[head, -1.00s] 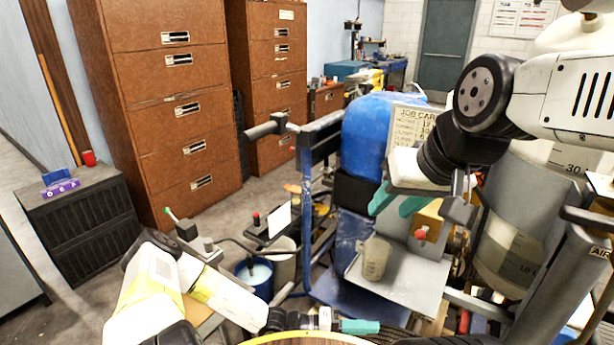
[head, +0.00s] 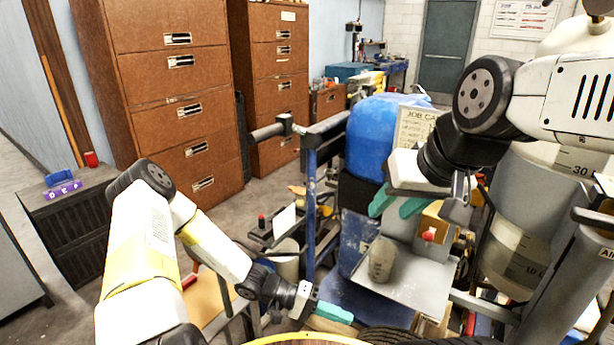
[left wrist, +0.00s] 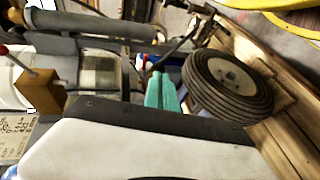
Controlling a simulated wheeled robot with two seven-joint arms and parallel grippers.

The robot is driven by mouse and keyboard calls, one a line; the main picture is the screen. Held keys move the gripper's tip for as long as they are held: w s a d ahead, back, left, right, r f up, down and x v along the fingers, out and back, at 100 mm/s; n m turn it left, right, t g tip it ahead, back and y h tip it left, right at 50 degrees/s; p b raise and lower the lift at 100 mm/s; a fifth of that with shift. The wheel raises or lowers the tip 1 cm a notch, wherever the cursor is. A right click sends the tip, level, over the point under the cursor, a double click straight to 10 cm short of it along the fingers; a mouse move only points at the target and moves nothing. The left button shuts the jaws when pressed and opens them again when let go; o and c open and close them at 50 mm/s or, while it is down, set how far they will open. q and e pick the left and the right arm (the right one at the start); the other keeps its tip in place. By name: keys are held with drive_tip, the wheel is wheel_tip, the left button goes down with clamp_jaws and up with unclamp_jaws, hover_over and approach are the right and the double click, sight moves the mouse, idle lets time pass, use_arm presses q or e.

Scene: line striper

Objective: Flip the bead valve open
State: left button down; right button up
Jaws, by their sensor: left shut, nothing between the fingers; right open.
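I cannot single out the bead valve for certain in either view. A grey tank with level marks (head: 515,245) stands at the right of the head view, partly behind my right arm. My right gripper (head: 397,205) is open, with teal fingers apart above a grey shelf and in front of the blue jug. My left gripper (head: 333,313) is shut and empty, low in the middle of the head view. Its teal fingers also show in the left wrist view (left wrist: 162,92), beside a black tire and touching nothing I can make out.
A blue jug (head: 383,135) sits on a blue cart frame (head: 311,190). A cup (head: 381,260) stands on the grey shelf (head: 415,280), near a red knob (head: 429,236). A wheel (left wrist: 230,82) lies by wooden boards (left wrist: 275,120). Brown cabinets (head: 150,60) line the back left.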

use_arm(q)
drive_tip(key=w+a+r+m+t+y, duration=0.1)
drive_tip(key=a+r+y, duration=0.3)
drive_tip(key=a+r, duration=0.5)
drive_tip(key=w+a+r+t+y, duration=0.15)
drive_tip(key=a+r+y, duration=0.35)
drive_tip(key=r, duration=0.7)
drive_tip(key=s+a+r+n+t+y, duration=0.1)
drive_tip(key=s+a+r+n+t, duration=0.1)
drive_tip(key=r, duration=0.6)
drive_tip(key=s+a+r+n+t+y, duration=0.1)
drive_tip(key=s+a+r+t+y, duration=0.1)
drive_tip(key=s+a+r+t, duration=0.3)
wheel_tip(320, 180, up, 4)
drive_tip(key=s+a, duration=0.2)
drive_tip(key=shift+s+r+n, duration=0.25)
drive_tip(key=shift+s+n, duration=0.1)
drive_tip(key=shift+n, duration=0.05)
